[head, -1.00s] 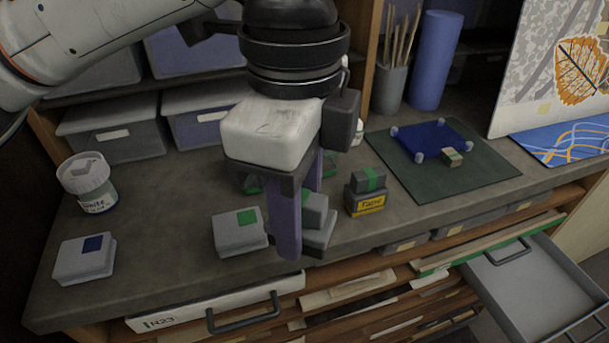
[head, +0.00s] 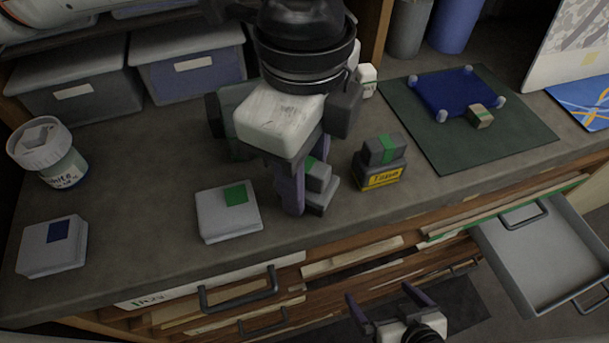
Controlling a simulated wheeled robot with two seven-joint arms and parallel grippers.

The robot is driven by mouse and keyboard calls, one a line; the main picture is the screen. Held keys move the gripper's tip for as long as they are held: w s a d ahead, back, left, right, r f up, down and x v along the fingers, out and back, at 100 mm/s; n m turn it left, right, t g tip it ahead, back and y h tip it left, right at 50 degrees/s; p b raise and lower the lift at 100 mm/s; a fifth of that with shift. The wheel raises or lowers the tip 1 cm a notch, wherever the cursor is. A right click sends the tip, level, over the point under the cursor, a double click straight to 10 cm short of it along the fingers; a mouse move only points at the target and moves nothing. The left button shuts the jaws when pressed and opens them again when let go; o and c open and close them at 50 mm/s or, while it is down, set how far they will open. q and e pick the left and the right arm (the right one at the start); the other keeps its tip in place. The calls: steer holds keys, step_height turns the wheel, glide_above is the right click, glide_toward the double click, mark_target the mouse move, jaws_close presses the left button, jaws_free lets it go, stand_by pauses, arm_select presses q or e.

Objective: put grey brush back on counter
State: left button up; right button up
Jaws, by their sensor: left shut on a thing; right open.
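My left gripper (head: 305,188) points down over the counter (head: 140,165), near its front edge. It is shut on a grey block-shaped thing (head: 318,180), which seems to be the grey brush. The near finger partly hides it. The brush is at or just above the counter top; I cannot tell whether it touches. My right gripper (head: 380,293) is open and empty, low at the bottom of the view, in front of the drawers.
A white box with a green square (head: 228,212) stands left of my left gripper, a tape box (head: 380,178) to its right. A white jar (head: 48,155) and blue-marked box (head: 52,246) are at left. A green mat (head: 510,150) lies right. A drawer (head: 545,250) stands open.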

arm_select(q)
steer(key=shift+f, duration=0.5)
steer(key=shift+f, duration=0.1)
steer(key=o, duration=1)
step_height(320, 180, up, 12)
steer(key=shift+r+p, duration=0.15)
steer(key=shift+p, duration=0.4)
steer(key=shift+w, duration=0.1)
